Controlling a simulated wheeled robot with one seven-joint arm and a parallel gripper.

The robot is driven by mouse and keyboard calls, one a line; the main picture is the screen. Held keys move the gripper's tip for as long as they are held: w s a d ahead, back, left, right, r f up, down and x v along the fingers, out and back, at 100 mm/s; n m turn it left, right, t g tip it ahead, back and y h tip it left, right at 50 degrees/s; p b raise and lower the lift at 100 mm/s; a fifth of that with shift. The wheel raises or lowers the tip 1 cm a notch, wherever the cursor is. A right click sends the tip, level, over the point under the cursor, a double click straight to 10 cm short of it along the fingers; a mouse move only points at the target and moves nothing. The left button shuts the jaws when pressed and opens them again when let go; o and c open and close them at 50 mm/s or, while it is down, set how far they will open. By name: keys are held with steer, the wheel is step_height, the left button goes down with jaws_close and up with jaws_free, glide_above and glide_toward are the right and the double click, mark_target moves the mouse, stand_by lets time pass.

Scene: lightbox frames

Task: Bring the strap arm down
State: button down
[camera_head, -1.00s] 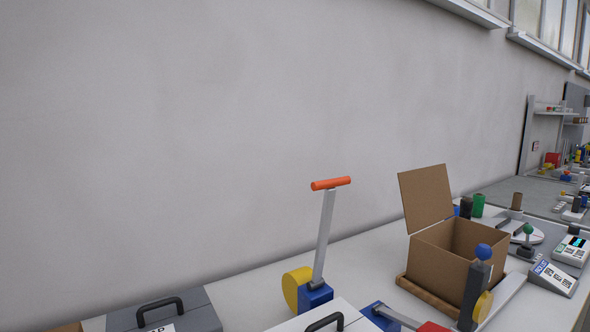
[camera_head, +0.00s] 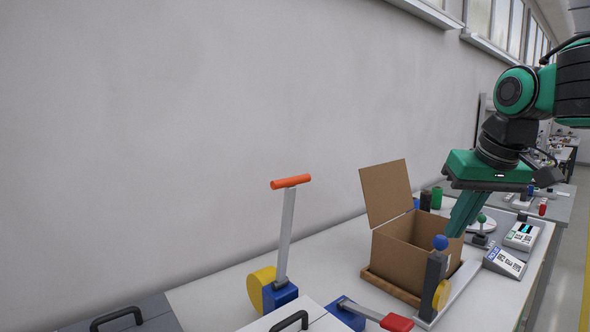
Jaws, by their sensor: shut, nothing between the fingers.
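An upright grey arm (camera_head: 286,235) with an orange crossbar grip (camera_head: 290,182) rises from a blue base (camera_head: 280,294) with a yellow disc (camera_head: 261,289) on its left. It looks like the strap arm and leans slightly right. My gripper (camera_head: 455,228) has green fingers and points down at the right side of an open cardboard box (camera_head: 401,257). The fingers look shut, with nothing held. It is well to the right of the orange grip and apart from it. I cannot tell whether the fingertips are over the box or beside it.
A post with a blue ball (camera_head: 440,242) and yellow disc stands in front of the box. A low lever with a red grip (camera_head: 396,322) lies at the front. The wall side above the bench is clear.

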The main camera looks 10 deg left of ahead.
steer(key=a+r+n+y, duration=0.1)
steer(key=a+r+n, duration=0.2)
steer(key=a+r, duration=0.5)
steer(key=a+r+n+y, duration=0.2)
steer(key=a+r, duration=0.2)
steer(key=a, duration=0.8)
steer(key=a+r+n+y, duration=0.1)
steer(key=a+r+n, duration=0.2)
steer(key=a+r, duration=0.5)
steer(key=a+r+x, duration=0.1)
steer(key=x, duration=1.2)
steer(key=shift+s+d+f+t+y, duration=0.15)
steer(key=shift+s+d+f+t, duration=0.15)
steer(key=shift+s+d, duration=0.35)
steer(key=shift+s+d+f+t+y, duration=0.25)
steer(key=shift+s+d, duration=0.25)
steer(key=shift+d, duration=0.35)
